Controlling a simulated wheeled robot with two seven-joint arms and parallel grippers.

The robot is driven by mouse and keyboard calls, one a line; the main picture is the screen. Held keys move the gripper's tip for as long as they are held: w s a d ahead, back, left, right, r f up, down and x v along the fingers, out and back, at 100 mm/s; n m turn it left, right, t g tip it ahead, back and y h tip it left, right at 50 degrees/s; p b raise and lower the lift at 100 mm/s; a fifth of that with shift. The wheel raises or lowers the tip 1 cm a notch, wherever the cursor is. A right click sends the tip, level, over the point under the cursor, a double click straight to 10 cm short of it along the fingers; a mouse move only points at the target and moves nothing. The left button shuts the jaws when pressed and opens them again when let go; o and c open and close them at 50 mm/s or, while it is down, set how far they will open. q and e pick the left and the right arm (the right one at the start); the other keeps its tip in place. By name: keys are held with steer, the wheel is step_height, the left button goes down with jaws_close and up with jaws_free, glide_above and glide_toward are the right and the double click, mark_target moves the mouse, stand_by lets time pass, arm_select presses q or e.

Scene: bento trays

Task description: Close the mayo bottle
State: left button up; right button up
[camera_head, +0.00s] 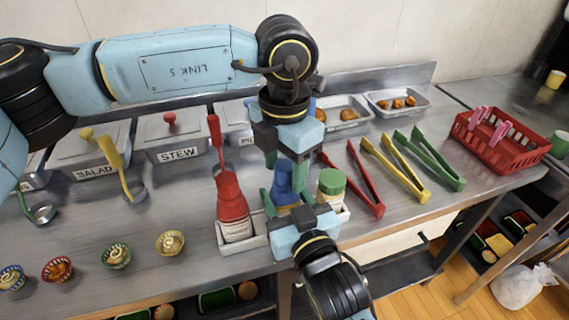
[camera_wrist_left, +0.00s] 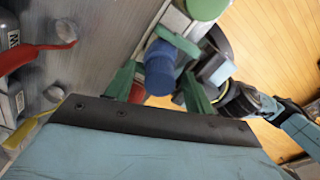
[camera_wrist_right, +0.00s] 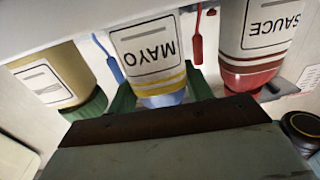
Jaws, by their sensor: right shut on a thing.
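The mayo bottle (camera_wrist_right: 150,50) has a white label, a yellow band and a blue top (camera_head: 283,176). It stands in the white holder (camera_head: 230,248) between the red sauce bottle (camera_head: 232,205) and a green-capped bottle (camera_head: 331,186). My right gripper (camera_head: 287,204) is shut on the mayo bottle, with a green finger on each side of it in the right wrist view. My left gripper (camera_head: 290,162) is above the bottle. Its fingers are apart, one on each side of the blue top (camera_wrist_left: 160,70). Whether the top is fully seated is hidden.
Red (camera_head: 362,185), yellow (camera_head: 395,170) and green tongs (camera_head: 438,162) lie right of the bottles. A red basket (camera_head: 476,148) stands farther right. Lidded containers with ladles line the back left. Several small cups sit at the front left. My left arm spans the upper left.

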arm_select(q)
step_height(320, 180, up, 12)
stand_by(0.6)
arm_select(e)
steer(key=o, duration=1.5)
arm_select(q)
steer(key=shift+r+p, duration=0.75)
arm_select(e)
steer(key=v, duration=1.3)
steer(key=shift+s, duration=0.2)
